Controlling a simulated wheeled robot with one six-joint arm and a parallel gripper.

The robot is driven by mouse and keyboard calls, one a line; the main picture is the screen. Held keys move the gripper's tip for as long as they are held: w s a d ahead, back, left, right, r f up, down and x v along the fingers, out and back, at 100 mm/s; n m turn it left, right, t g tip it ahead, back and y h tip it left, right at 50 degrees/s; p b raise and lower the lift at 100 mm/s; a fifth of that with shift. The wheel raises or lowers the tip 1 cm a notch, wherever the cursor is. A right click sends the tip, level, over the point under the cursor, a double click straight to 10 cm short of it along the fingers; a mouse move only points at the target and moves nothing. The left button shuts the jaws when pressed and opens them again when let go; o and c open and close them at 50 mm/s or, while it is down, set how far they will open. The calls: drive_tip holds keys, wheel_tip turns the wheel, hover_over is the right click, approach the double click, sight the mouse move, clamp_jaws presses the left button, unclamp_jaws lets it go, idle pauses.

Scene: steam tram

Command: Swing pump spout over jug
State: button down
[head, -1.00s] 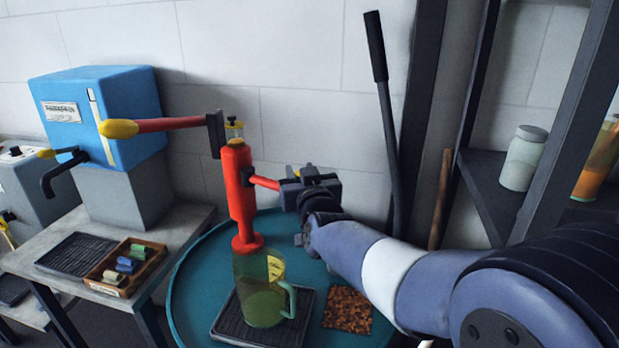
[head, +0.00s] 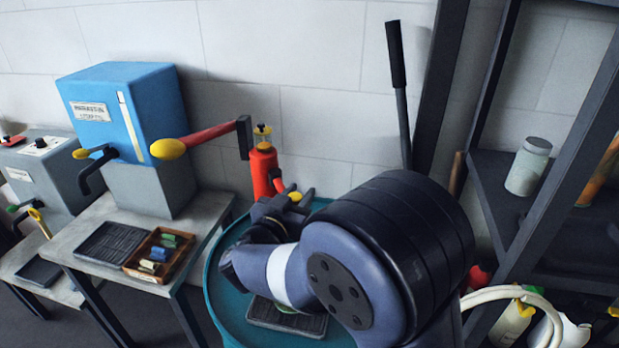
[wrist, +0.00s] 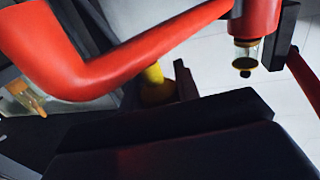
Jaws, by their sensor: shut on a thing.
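The red pump (head: 263,172) stands upright behind my arm, with a clear cup on top. Its red spout (head: 278,184) now points forward from the body, toward the camera. My gripper (head: 290,201) is shut on the spout in front of the pump. In the wrist view, the bent red spout (wrist: 150,58) crosses from the pump body at upper right to a bend at left, above the dark gripper. The green jug (head: 287,309) is almost wholly hidden behind my arm; only a sliver shows over the dark drip tray (head: 268,318).
The teal round table (head: 218,290) lies below my arm. The pump's red lever (head: 212,134) reaches left toward a blue box (head: 122,110) on a grey bench. A black-handled lever (head: 397,60) leans at the wall. A dark shelf with a jar (head: 528,166) stands at right.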

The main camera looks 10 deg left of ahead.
drive_tip(key=shift+s+a+r+m+g+h+p, duration=0.1)
drive_tip(key=shift+s+a+m+g+h+p, duration=0.2)
drive_tip(key=shift+a+m+h, duration=0.3)
drive_tip(key=shift+s+a+m+g+h+p, duration=0.2)
drive_tip(key=shift+a+m+g+h+p, duration=0.15)
drive_tip(key=shift+h, duration=0.35)
drive_tip(key=c, duration=1.1)
unclamp_jaws()
drive_tip(key=shift+a, duration=0.1)
drive_tip(key=shift+s, duration=0.1)
drive_tip(key=b+v, duration=0.2)
drive_tip(key=v, duration=0.8)
drive_tip(key=shift+s+a+b, duration=0.15)
drive_tip(key=shift+s+b, duration=0.15)
drive_tip(key=shift+b, duration=0.05)
